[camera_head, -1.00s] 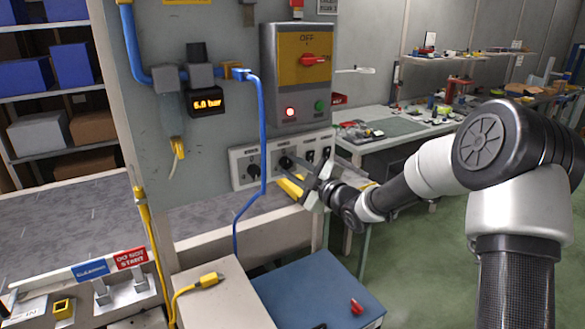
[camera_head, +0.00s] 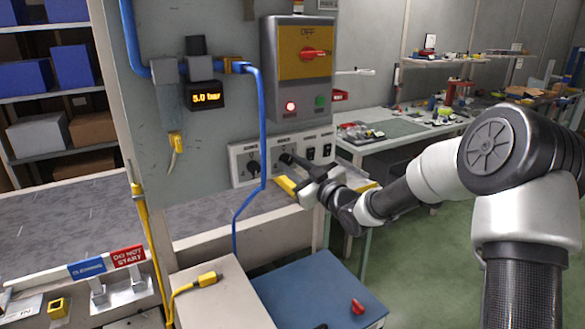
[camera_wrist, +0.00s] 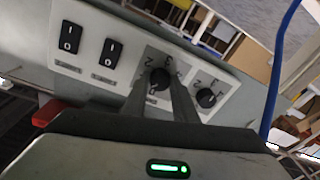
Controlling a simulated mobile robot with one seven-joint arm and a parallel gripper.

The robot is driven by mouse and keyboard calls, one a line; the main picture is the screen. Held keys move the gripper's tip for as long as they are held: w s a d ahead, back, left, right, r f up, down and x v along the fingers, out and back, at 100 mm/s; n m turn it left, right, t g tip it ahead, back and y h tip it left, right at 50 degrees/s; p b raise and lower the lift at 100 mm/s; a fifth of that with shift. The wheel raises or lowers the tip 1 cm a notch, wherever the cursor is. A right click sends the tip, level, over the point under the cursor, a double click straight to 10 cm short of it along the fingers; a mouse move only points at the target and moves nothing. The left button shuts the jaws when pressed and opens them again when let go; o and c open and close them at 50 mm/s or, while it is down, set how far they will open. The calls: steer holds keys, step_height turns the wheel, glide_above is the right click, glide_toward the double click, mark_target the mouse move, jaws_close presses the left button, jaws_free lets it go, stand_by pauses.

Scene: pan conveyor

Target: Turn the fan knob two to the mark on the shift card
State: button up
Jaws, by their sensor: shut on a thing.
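A strip of switch plates holds two black rotary knobs and two rocker switches. My gripper (camera_head: 291,160) is shut on the second knob from the left, at the wall strip. In the wrist view my gripper (camera_wrist: 166,82) has one finger on each side of this black knob (camera_wrist: 158,79), with a scale of digits printed around it. The other knob (camera_head: 253,167) is free, to the left; it also shows in the wrist view (camera_wrist: 206,98). The plate labels are too small to read, so I cannot tell the fan knob by name. I cannot identify the shift card.
A blue hose (camera_head: 262,120) hangs down in front of the strip, left of my gripper. A box with a red rotary switch (camera_head: 313,53) is above. Two rocker switches (camera_head: 318,151) are just right. A blue-topped table (camera_head: 310,285) stands below.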

steer(key=shift+a+f+m+t, duration=0.1)
steer(key=shift+m+t, duration=0.2)
steer(key=shift+m, duration=1.8)
steer(key=o, duration=1)
steer(key=shift+o, duration=0.2)
steer(key=shift+s, duration=0.1)
steer(key=v, duration=1.7)
steer(key=shift+s, duration=0.25)
steer(key=shift+w+r, duration=0.1)
steer(key=shift+r, duration=0.1)
